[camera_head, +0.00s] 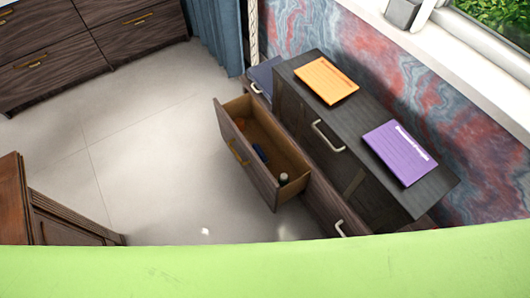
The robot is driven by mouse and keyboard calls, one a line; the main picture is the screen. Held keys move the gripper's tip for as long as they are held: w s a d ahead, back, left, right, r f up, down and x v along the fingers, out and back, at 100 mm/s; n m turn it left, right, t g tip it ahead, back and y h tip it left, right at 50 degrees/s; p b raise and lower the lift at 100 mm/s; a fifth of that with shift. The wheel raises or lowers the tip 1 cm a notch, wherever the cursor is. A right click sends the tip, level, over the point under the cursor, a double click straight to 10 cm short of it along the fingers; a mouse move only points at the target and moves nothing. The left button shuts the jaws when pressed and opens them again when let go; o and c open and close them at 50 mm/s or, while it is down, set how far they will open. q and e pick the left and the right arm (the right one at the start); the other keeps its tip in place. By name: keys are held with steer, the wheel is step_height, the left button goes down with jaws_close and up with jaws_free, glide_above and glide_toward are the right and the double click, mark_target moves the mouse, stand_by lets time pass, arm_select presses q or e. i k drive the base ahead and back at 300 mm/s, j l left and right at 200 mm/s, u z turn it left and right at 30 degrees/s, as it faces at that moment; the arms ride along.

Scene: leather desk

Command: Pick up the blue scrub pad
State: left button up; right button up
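A small blue item (260,152), which may be the blue scrub pad, lies inside an open wooden drawer (262,183). It is too small in the picture to make out its texture. Part of it may be hidden by the drawer's front wall. A small orange item (240,124) lies near the drawer's far left end, and a small pale-topped item (283,178) is near its right end. Neither of my grippers is in view.
The open drawer juts out from a dark cabinet (440,187) carrying an orange book (326,80) and a purple book (399,152). Brown furniture (75,222) stands at the left, and dark drawers (60,62) at the back left. Pale floor (150,140) is clear between them.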

mark_target(257, 148)
steer(key=z, duration=2.85)
steer(key=u, duration=2.85)
steer(key=i+j+z, duration=0.15)
steer(key=i+j, duration=0.4)
steer(key=i+j+z, duration=0.15)
steer(key=i+j, duration=0.4)
steer(key=j, duration=0.1)
